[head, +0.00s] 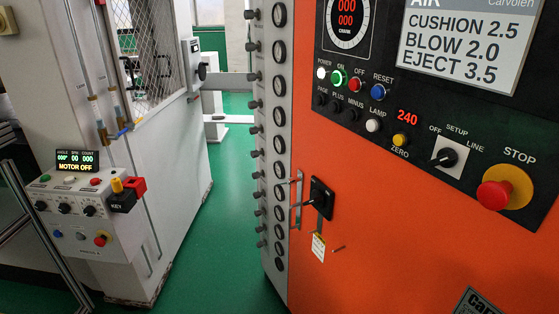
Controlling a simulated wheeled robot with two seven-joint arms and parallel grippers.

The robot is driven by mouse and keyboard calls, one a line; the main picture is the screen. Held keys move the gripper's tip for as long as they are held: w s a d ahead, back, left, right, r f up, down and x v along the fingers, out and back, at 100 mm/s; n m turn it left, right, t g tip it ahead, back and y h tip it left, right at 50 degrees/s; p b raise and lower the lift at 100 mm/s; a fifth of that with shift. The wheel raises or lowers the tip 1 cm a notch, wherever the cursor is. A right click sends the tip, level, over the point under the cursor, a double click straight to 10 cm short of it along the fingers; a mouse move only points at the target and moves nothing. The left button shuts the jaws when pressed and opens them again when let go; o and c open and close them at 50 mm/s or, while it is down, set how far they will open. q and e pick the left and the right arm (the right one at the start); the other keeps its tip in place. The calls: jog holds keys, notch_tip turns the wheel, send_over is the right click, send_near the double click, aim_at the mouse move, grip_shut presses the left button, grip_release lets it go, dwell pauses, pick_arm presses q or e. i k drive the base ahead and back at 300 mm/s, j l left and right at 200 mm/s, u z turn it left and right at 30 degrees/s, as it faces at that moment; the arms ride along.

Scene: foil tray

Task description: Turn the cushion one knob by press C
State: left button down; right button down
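An orange press cabinet (380,220) fills the right side of the head view. A white strip on its left edge carries a column of round gauges (279,52), each with a small dark knob (253,46) on its left side. No label tells which knob is cushion one. A sign (468,42) at the upper right reads CUSHION 2.5, BLOW 2.0, EJECT 3.5. No letter C marking the press is readable. Neither of my grippers is in view.
A red stop button (494,194), selector switch (449,157) and several coloured buttons sit on the black panel. A black door handle (320,199) sticks out below. A grey control box (75,215) reading MOTOR OFF stands left. Green floor (222,240) is clear between the machines.

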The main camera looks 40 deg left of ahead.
aim_at(250, 47)
jog(key=u, duration=1.35)
